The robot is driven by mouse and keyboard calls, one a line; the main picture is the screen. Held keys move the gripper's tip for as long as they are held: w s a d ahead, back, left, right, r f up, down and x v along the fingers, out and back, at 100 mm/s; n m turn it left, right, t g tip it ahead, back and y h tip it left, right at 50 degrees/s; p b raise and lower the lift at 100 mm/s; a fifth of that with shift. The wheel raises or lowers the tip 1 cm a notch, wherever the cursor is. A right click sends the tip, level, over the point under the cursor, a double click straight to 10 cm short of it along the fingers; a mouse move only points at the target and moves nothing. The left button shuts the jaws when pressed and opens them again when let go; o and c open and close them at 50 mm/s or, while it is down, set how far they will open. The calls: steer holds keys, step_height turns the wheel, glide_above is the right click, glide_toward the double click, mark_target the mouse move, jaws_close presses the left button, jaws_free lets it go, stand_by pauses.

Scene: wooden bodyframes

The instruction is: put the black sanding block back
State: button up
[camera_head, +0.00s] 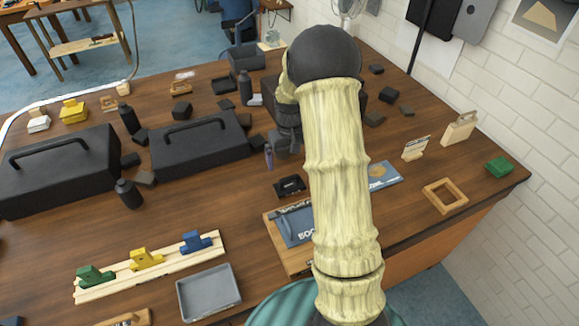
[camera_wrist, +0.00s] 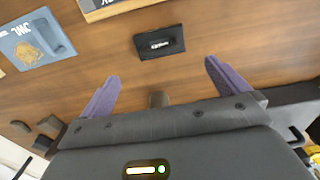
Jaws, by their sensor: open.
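A small black block with white lettering (camera_head: 289,186) lies on the wooden table, a little beyond the blue-covered board; it looks like the sanding block. In the wrist view the black block (camera_wrist: 159,42) lies flat ahead of the fingertips, roughly centred between them. My gripper (camera_wrist: 161,72) has its two purple fingers spread wide with nothing between the tips. In the head view my gripper (camera_head: 268,156) is mostly hidden by my arm; one purple finger shows, to the upper left of the block. The fingers do not appear to touch the block.
A pale rack (camera_head: 172,265) holds green, yellow and blue blocks at the front left, beside a grey tray (camera_head: 208,293). A blue-covered board (camera_head: 290,230) and a blue booklet (camera_head: 384,174) lie near the block. Black toolboxes (camera_head: 200,145) stand left; dark blocks crowd the back.

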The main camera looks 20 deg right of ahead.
steer(key=shift+r, duration=0.1)
stand_by(0.5)
steer(key=s+a+r+t, duration=0.1)
steer(key=s+a+r, duration=0.3)
steer(key=s, duration=0.6)
steer(key=s+a+r+t, duration=0.1)
steer(key=s+a+r, duration=0.3)
steer(key=s+a, duration=0.3)
steer(key=s, duration=0.3)
steer(key=shift+r+t, duration=0.2)
steer(key=shift+t, duration=0.1)
